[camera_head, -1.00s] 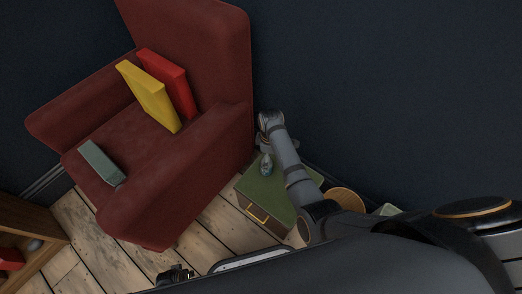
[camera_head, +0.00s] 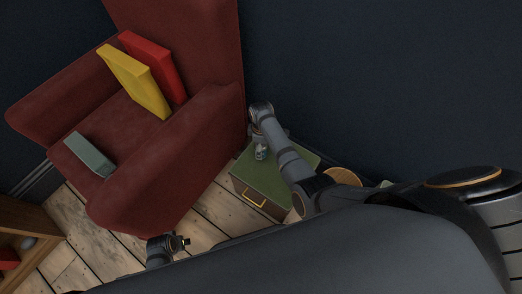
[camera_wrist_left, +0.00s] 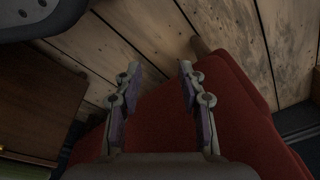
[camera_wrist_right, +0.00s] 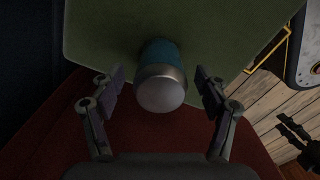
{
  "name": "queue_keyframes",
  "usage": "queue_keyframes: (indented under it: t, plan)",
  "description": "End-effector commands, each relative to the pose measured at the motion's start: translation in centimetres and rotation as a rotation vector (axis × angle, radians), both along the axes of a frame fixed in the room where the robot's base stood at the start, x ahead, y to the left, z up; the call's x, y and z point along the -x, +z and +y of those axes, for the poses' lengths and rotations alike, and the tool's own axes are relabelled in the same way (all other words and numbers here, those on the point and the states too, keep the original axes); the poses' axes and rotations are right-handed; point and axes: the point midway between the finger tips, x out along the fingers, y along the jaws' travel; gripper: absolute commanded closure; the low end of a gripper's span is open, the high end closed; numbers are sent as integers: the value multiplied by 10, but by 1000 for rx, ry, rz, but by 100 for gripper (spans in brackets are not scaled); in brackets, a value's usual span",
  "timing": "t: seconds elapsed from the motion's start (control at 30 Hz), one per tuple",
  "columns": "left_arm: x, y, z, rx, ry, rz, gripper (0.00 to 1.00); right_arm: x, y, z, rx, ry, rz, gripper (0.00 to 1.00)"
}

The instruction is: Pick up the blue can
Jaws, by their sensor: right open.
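The blue can (camera_head: 261,152) stands on the green top of a small cabinet (camera_head: 300,160). In the right wrist view the can (camera_wrist_right: 161,75) shows a blue side and a silver end facing the camera, and it lies between and just beyond the fingertips. My right gripper (camera_wrist_right: 163,88) is open, one finger on each side of the can, with gaps visible on both sides. In the head view the right arm reaches over the cabinet, and its fingers are hard to make out. My left gripper (camera_wrist_left: 158,85) is open and empty above the floor and the red armchair.
A wooden shelf (camera_head: 30,225) is at lower left. A dark wall (camera_head: 390,80) rises behind the cabinet.

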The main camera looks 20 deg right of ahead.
Motion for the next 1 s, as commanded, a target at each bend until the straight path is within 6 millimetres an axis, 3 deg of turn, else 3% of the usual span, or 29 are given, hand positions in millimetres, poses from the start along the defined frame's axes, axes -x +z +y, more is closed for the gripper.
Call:
queue_keyframes:
  t: [0.03, 0.2, 0.5, 0.8, 1.0]
  plan:
    - [-5, 4, -3, 4, -1, -2, 60, 1, -11, 1, 0, 0, 1, 25]
    - [-13, 28, -9, 15, -3, 6, 60, 0, -25, 0, 0, 0, 0, 25]
    - [-15, 36, -11, 18, -3, 9, 60, 0, -27, 0, 0, -1, -1, 25]
    - [-15, 36, -11, 18, -3, 9, 60, 0, -27, 0, 0, -1, 0, 64]
    - [-15, 36, -11, 18, -2, 8, 60, 0, -27, 0, 0, -1, 0, 67]
